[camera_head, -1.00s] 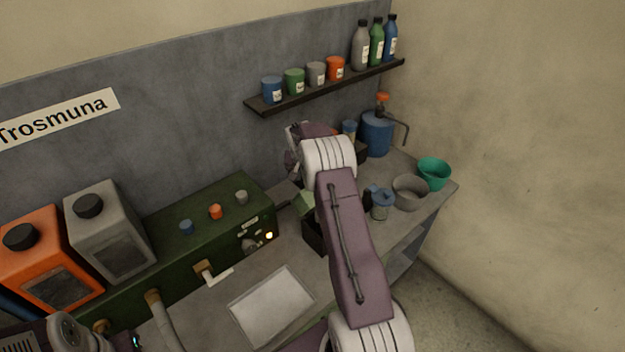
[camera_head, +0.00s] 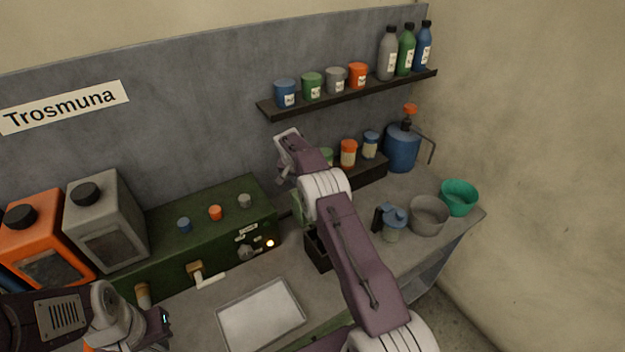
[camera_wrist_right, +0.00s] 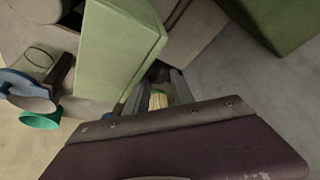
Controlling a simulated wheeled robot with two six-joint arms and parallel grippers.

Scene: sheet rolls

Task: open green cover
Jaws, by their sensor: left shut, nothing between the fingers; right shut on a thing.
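The light green cover (camera_head: 297,207) shows in part behind my right wrist, by a dark open box (camera_head: 319,246). In the right wrist view the green cover (camera_wrist_right: 122,52) is a large tilted slab just left of the fingers. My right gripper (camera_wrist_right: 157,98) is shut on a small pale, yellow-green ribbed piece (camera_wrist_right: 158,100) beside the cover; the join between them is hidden. In the head view my right fingertips are hidden behind the wrist. My left gripper (camera_head: 163,325) is shut and empty at the lower left, away from the cover.
A dark green control box (camera_head: 205,235) stands left of the dark box. A flat grey tray (camera_head: 262,315) lies in front. A blue-lidded jug (camera_head: 392,222), a grey bowl (camera_head: 429,215) and a teal bowl (camera_head: 459,197) stand to the right. A shelf (camera_head: 350,93) with bottles hangs above.

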